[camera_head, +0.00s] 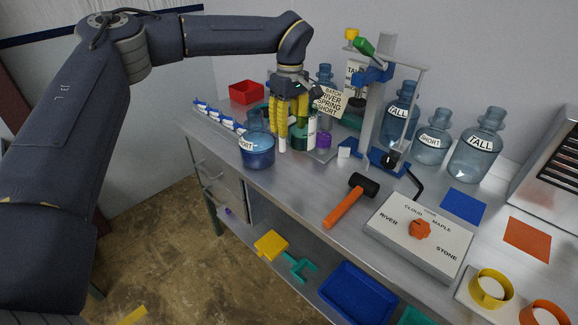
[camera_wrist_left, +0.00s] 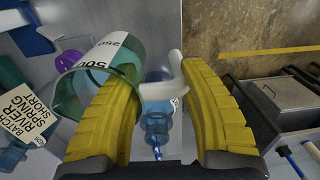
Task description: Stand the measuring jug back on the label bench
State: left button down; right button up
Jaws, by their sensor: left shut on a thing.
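The measuring jug (camera_head: 297,139) is clear green with a white scale panel. It is at the back left of the grey label bench (camera_head: 295,180), partly hidden by my left gripper (camera_head: 290,122). In the left wrist view the jug (camera_wrist_left: 130,58) shows its 250 and 500 marks, and its white handle (camera_wrist_left: 158,91) lies between the yellow fingers. My left gripper (camera_wrist_left: 162,115) is shut on the jug around the handle side. I cannot tell whether the jug's base touches the bench. My right gripper is not in view.
A blue SHORT bottle (camera_head: 257,150) stands close left of the jug. A batch card (camera_head: 329,101), a purple object (camera_head: 323,140) and a blue-and-grey press (camera_head: 385,100) are to the right. A hammer (camera_head: 350,200) and dial box (camera_head: 415,235) lie nearer. Bench between bottle and hammer is clear.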

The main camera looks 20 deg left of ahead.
pick_arm(q)
notch_tip(320, 180, down, 14)
jog(key=shift+r, duration=0.15)
dwell(0.6)
jog(key=c, duration=0.8)
grip_release()
jog(key=shift+f, duration=0.2)
jog(key=shift+o, duration=0.2)
notch_tip(320, 180, up, 12)
jog(key=shift+w+r, duration=0.15)
jog(key=shift+w, duration=0.05)
jog(key=shift+d, duration=0.15)
